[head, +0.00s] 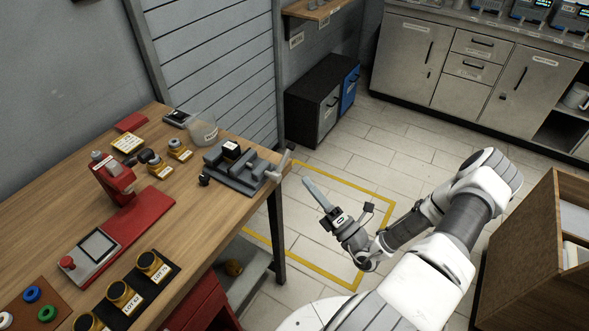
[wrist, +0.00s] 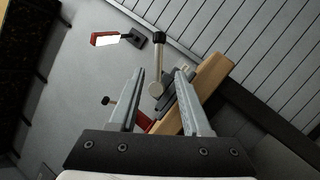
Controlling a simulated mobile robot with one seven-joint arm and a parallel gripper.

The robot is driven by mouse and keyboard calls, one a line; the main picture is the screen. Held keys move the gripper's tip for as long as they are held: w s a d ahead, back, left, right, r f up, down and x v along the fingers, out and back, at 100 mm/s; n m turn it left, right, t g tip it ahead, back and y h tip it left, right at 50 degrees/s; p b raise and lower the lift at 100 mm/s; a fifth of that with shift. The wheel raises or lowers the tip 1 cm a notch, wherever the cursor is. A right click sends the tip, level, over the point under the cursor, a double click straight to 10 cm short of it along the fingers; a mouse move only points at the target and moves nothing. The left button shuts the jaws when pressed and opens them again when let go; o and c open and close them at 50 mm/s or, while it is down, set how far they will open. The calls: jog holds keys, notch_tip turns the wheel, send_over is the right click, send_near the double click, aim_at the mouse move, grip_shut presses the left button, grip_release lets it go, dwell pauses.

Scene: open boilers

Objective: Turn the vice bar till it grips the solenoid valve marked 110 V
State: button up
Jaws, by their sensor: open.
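The grey vice (head: 240,180) sits at the bench's right end. A dark block with a pale label, perhaps the solenoid valve (head: 231,151), sits between its jaws; I cannot read the marking or tell whether both jaws touch it. The vice bar (head: 281,163) is at the vice's right end, tilted in the head view. My gripper (head: 309,182) is off the bench end, right of the bar and apart from it. In the wrist view, my gripper (wrist: 160,72) is open and empty, with the black-tipped bar (wrist: 158,62) beyond and between its fingers.
The wooden bench (head: 150,245) carries a red press (head: 113,180), a clear tub (head: 202,127), and several brass-coloured parts with labels left of the vice. A wooden cabinet (head: 520,240) stands at right. The floor (head: 345,160) beyond the bench end is clear.

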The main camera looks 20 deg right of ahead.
jog(key=shift+v, duration=2.3)
